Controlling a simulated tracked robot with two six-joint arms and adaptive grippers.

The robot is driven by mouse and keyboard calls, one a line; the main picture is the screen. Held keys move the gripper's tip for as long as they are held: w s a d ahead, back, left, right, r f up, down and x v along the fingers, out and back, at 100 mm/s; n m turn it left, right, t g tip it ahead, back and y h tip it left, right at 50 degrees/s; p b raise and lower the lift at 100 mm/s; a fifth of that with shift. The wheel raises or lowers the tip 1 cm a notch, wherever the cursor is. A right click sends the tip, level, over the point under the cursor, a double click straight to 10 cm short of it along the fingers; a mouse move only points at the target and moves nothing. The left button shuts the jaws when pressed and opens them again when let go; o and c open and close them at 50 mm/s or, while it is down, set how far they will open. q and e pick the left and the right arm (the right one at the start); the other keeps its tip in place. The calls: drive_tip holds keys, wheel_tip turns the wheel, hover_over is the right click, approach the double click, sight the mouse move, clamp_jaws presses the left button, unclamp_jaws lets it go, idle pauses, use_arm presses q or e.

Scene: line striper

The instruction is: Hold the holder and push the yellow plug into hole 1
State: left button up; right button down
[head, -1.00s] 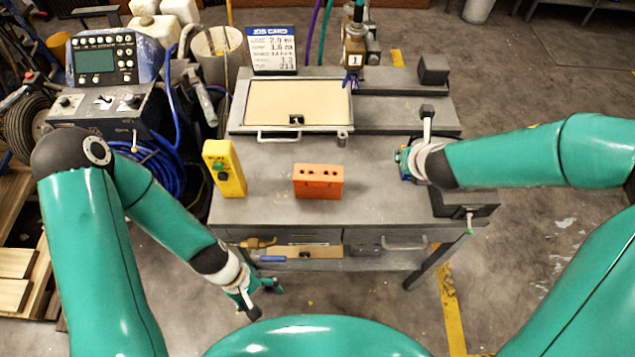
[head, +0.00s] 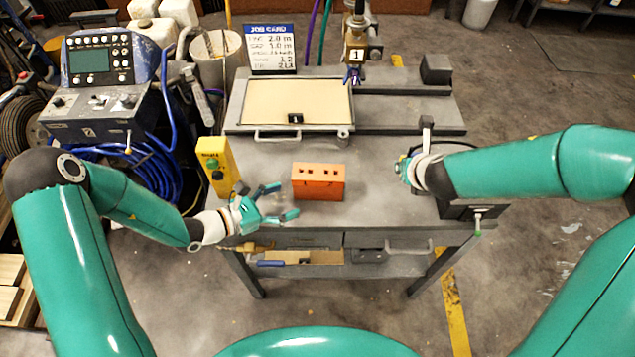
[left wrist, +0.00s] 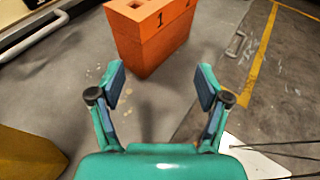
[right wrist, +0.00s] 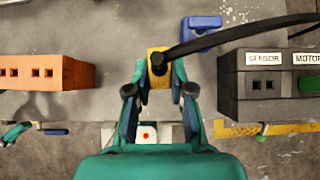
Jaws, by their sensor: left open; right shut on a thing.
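The orange holder (head: 318,183) stands upright on the grey bench, with a row of dark holes. In the left wrist view the holder (left wrist: 150,38) is just beyond my open fingers, and a "1" is marked on its face. My left gripper (head: 287,201) is open and empty, low in front and to the left of the holder, apart from it. My right gripper (right wrist: 158,85) is shut on the yellow plug (right wrist: 157,66), which has a black cable. It is right of the holder (right wrist: 45,73). In the head view, the yellow plug cannot be made out.
A dark box labelled SENSOR and MOTOR (right wrist: 275,85) is right of the right gripper. A blue block (right wrist: 201,32) lies beyond the plug. A yellow control box (head: 218,166) stands left of the holder. Bare bench lies between holder and right gripper.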

sight(305, 193)
use_arm(q)
drive_tip(key=shift+w+d+f, duration=0.1)
drive_tip(key=shift+w+d, duration=0.15)
drive_tip(key=shift+w, duration=0.15)
use_arm(e)
drive_tip(key=shift+f, duration=0.15)
use_arm(q)
drive_tip(key=b+x, duration=0.3)
drive_tip(key=x, duration=0.4)
drive_tip(key=shift+w+d+f, duration=0.15)
drive_tip(key=shift+d+f, duration=0.05)
drive_tip(key=shift+d, duration=0.1)
use_arm(e)
wheel_tip(305, 193, down, 3)
drive_tip(key=shift+r, duration=0.2)
use_arm(q)
drive_tip(key=shift+w+d+f, duration=0.1)
drive_tip(key=shift+w+d, duration=0.3)
drive_tip(key=shift+d, duration=0.15)
use_arm(e)
drive_tip(key=shift+f, duration=0.3)
use_arm(q)
drive_tip(key=shift+c, duration=0.4)
clamp_jaws()
drive_tip(key=shift+o, duration=1.1)
unclamp_jaws()
